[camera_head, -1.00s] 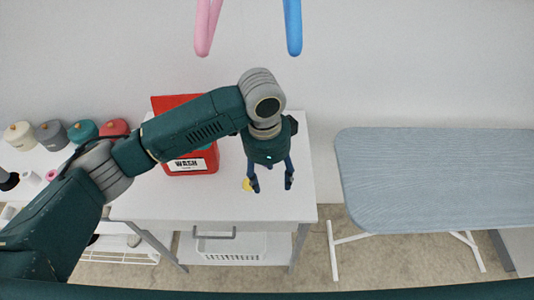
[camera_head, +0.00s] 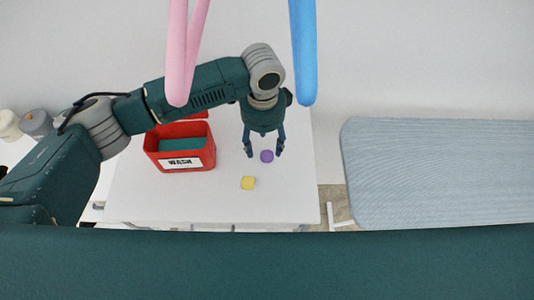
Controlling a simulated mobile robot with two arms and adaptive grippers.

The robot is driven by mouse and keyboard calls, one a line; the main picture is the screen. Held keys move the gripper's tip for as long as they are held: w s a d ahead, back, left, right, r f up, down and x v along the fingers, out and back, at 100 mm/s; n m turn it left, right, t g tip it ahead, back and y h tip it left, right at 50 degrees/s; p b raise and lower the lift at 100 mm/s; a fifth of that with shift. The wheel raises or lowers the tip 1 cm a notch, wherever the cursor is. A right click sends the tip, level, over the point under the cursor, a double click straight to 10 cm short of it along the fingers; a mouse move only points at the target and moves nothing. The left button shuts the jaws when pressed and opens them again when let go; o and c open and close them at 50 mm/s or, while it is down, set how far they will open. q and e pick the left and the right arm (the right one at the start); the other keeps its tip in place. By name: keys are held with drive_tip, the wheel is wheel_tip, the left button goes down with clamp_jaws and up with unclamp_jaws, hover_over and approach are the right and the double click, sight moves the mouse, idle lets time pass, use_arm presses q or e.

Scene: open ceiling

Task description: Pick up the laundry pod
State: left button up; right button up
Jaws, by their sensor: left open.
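My left gripper (camera_head: 264,151) is open and points down over the white table. A round purple pod (camera_head: 267,156) shows between and just below its fingertips; I cannot tell whether the fingers are level with it. A yellow pod (camera_head: 247,183) lies on the table nearer to me, clear of the fingers. A red box labelled WASH (camera_head: 181,161) stands open to the left, with a teal inside partly behind my left arm. My right gripper is out of view.
The white table (camera_head: 225,205) is bare at its front. A blue-grey ironing board (camera_head: 435,170) stands to the right. Pink (camera_head: 186,50) and blue (camera_head: 303,50) hanging bars cross the upper view. Lidded jars (camera_head: 36,123) stand at far left.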

sight(266, 155)
use_arm(q)
drive_tip(key=f, duration=0.1)
drive_tip(key=f+p, duration=0.1)
drive_tip(key=f, duration=0.3)
drive_tip(key=shift+s+d, duration=0.1)
drive_tip(key=shift+d, duration=0.15)
drive_tip(key=shift+c, duration=1.1)
drive_tip(key=c, duration=0.7)
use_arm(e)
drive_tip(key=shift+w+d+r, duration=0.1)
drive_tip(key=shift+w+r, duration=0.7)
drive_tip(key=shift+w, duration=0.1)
